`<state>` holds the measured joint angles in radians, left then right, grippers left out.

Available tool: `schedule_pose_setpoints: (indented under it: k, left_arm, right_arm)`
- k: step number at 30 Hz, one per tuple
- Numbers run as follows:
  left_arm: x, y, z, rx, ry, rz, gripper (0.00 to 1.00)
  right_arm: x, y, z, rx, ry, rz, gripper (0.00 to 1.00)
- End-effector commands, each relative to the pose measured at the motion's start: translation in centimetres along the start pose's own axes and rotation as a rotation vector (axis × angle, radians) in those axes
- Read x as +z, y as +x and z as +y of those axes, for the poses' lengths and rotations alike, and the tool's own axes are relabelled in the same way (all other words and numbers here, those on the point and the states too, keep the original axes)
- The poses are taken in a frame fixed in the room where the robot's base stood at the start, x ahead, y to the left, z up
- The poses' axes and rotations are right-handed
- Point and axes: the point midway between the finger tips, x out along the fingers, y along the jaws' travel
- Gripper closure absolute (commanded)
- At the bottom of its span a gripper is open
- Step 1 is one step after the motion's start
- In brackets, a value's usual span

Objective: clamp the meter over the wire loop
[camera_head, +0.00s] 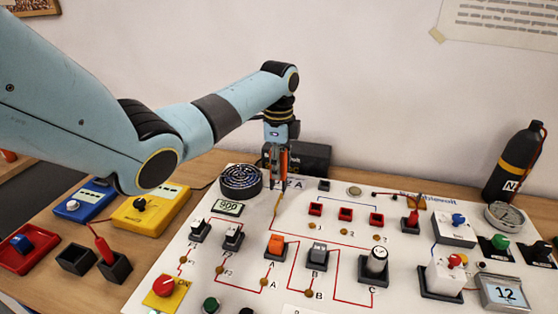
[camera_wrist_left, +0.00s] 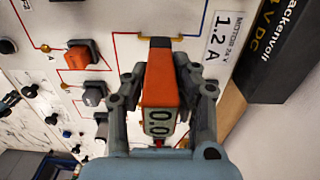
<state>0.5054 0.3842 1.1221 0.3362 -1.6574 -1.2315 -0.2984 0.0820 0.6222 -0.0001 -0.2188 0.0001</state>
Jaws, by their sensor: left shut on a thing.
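The clamp meter, orange and dark grey, shows in the left wrist view (camera_wrist_left: 159,85) with its display reading 0.0. My left gripper (camera_head: 277,178) is shut on it, a finger on each side, at the back of the white panel (camera_head: 330,262). In the head view only a narrow orange strip of the meter (camera_head: 284,165) shows between the fingers. A thin yellowish piece (camera_head: 278,203), perhaps the wire loop, rises from the panel just below the gripper. I cannot tell whether the meter's jaws are around it or above it. My right gripper is not in view.
A black box (camera_head: 308,158) stands behind the gripper, and a round dark grille (camera_head: 240,181) is to its left. Switches and knobs cover the panel's front. A yellow meter (camera_head: 152,210) lies left. A black bottle (camera_head: 515,163) stands at the far right.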

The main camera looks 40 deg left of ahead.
Motion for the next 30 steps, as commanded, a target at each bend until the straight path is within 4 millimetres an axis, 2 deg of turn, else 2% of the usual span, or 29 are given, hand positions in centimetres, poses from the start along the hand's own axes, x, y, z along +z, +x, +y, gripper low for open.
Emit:
schedule_pose_setpoints:
  k: [6,15,30]
  left_arm:
    - [0.0,2.7,0.0,0.000,0.000,0.000,1.00]
    - [-0.1,5.2,-0.1,-0.001,-0.001,0.000,1.00]
    - [-0.1,5.8,-0.1,-0.002,0.000,0.000,1.00]
  right_arm:
    - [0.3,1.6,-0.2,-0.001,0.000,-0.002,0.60]
    - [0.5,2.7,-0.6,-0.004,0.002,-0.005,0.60]
    - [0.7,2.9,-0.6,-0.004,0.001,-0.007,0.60]
